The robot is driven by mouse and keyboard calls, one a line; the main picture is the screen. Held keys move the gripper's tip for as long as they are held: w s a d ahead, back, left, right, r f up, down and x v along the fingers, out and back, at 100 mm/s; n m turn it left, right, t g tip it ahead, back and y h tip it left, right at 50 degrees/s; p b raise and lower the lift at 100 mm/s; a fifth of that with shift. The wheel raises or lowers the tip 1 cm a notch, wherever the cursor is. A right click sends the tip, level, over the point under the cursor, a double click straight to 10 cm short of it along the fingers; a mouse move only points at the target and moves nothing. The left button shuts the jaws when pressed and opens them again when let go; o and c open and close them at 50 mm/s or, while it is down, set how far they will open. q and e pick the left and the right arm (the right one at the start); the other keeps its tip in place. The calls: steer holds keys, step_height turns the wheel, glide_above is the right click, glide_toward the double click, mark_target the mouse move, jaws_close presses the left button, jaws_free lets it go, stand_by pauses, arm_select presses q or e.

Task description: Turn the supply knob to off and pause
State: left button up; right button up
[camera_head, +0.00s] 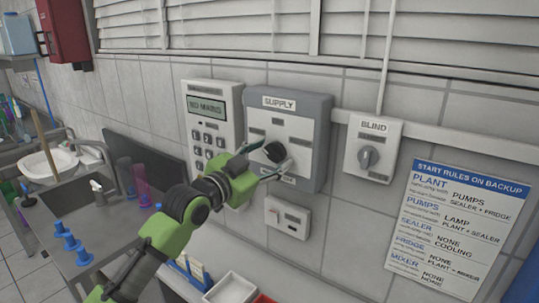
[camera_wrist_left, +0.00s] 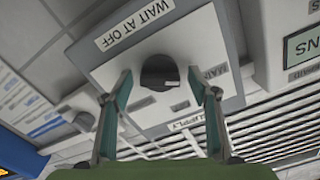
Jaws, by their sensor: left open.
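The supply knob (camera_head: 274,151) is a round black knob on a grey-framed white box (camera_head: 318,110) labelled SUPPLY on the wall. In the left wrist view the box appears turned over. There the knob (camera_wrist_left: 158,70) has a pale mark near its lower right, and a label (camera_wrist_left: 134,22) reads WAIT AT OFF. My left gripper (camera_head: 271,161) is open, its fingers pointing at the box. In the left wrist view its teal fingertips (camera_wrist_left: 160,80) stand on either side of the knob, with visible gaps; contact does not show. My right gripper is not in view.
A keypad panel (camera_head: 221,142) with a display is left of the box. A BLIND switch (camera_head: 369,158) and a blue-white rules sheet (camera_head: 449,222) are to the right. A small white wall box (camera_head: 288,217) sits below. Trays (camera_head: 230,290) and a sink (camera_head: 62,163) lie lower.

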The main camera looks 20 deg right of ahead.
arm_select(q)
steer(key=c, duration=1.1)
steer(key=shift+m, duration=0.3)
steer(key=shift+m+b, duration=0.8)
steer(key=shift+m, duration=1)
steer(key=m, duration=0.3)
steer(key=shift+m, duration=0.3)
steer(key=shift+m+p, duration=0.5)
steer(key=shift+m, duration=1.5)
steer(key=shift+f, duration=0.1)
